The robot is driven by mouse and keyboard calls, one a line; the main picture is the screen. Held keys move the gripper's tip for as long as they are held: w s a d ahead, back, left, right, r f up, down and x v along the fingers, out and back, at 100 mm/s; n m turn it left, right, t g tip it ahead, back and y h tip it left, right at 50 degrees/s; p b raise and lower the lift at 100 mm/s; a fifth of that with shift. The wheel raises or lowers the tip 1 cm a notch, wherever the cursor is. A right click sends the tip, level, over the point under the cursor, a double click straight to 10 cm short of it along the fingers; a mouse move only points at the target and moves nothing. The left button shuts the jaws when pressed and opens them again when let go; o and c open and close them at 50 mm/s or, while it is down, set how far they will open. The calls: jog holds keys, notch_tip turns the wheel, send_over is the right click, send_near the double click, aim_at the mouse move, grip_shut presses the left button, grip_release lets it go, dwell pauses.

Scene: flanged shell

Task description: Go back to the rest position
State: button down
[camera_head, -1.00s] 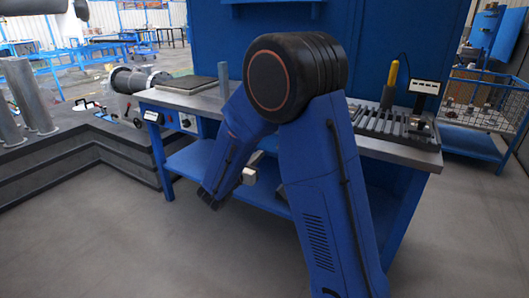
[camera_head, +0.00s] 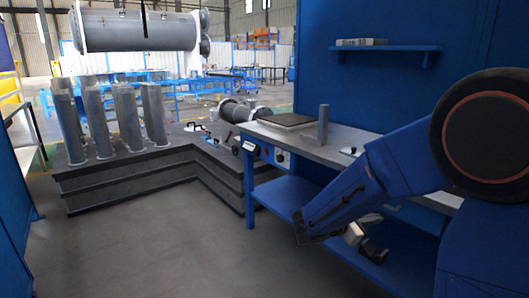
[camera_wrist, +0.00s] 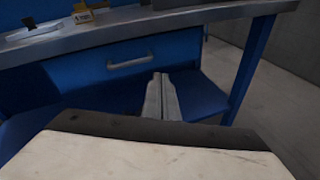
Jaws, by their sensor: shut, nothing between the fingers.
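My blue arm with its dark round joint fills the right side of the head view and bends down in front of the workbench (camera_head: 345,140). My gripper (camera_wrist: 163,80) shows in the wrist view as two grey fingers close together, with nothing held. Beyond the fingers in that view are a blue drawer front with a handle (camera_wrist: 130,62) and the blue lower shelf (camera_wrist: 205,92). In the head view the fingertips are hard to make out beside the bench's lower shelf. I cannot tell whether they touch it.
A large grey flanged shell (camera_head: 140,32) hangs at the upper left. Several upright grey cylinders (camera_head: 128,115) stand on a dark stepped platform (camera_head: 150,180). A smaller flanged cylinder (camera_head: 236,110) lies beside the bench. Grey floor (camera_head: 170,250) is clear in front.

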jog(key=s+d+m+g+y, duration=0.25)
jog(key=s+m, duration=0.25)
jog(key=s, duration=0.4)
jog(key=s+d+m+g+y, duration=0.25)
jog(key=s+m, duration=0.25)
jog(key=s, duration=0.4)
jog(key=s+a+m+t+y, duration=0.3)
jog(key=s+a+m+y, duration=0.6)
jog(key=s+a, duration=0.2)
jog(key=shift+s+a+r+m+t, duration=0.3)
jog(key=shift+r+t, duration=0.1)
